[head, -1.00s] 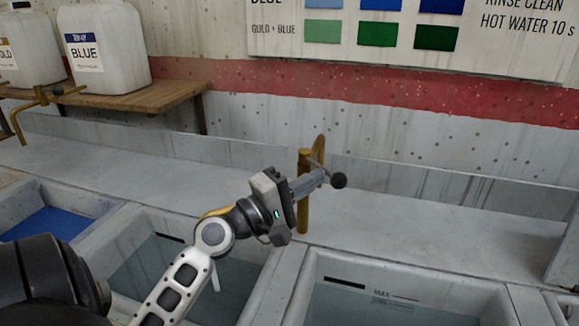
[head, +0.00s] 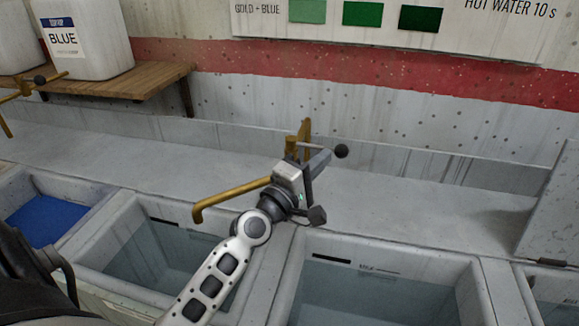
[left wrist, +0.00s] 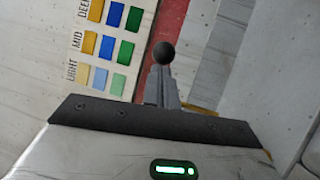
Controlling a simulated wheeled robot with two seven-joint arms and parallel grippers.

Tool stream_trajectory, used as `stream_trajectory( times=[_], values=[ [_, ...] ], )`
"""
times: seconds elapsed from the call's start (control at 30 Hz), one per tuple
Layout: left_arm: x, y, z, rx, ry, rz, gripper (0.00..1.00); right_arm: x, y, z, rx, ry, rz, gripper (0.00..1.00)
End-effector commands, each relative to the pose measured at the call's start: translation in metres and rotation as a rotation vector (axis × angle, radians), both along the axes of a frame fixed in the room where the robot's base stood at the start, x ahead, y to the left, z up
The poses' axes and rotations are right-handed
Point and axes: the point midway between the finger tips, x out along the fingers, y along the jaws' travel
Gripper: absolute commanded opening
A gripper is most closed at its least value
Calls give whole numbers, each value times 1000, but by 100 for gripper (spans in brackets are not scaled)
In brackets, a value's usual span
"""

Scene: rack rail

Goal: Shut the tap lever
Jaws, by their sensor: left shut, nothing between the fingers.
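The brass tap (head: 305,128) stands on the ledge behind the basins, and its spout (head: 232,197) reaches left over a basin. Its lever is a thin rod ending in a black ball (head: 341,151) that points right. The ball also shows in the left wrist view (left wrist: 164,53), just past the fingertips. My left gripper (head: 322,158) is shut and empty, with its fingers beside the lever rod close to the ball. I cannot tell whether they touch. The gripper hides part of the tap post. My right gripper is not in view.
Basins of liquid line the front, one blue (head: 48,220) and others greyish (head: 385,300). A grey panel (head: 550,205) stands at right.

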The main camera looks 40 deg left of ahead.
Motion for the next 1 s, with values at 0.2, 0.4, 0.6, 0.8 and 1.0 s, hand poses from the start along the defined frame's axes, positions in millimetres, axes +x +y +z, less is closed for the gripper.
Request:
stream_trajectory(
  times=[0.2,0.4,0.6,0.8,1.0],
  values=[
    [5,-1,0,-1,0,-1,0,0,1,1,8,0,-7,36],
    [6,-1,1,0,-1,-1,0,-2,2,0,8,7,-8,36],
    [6,-1,1,0,-2,0,0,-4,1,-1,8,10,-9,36],
    [5,-1,1,0,-2,-1,0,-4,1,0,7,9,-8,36],
    [-8,-14,-5,-1,0,-11,0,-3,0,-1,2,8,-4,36]
  ],
)
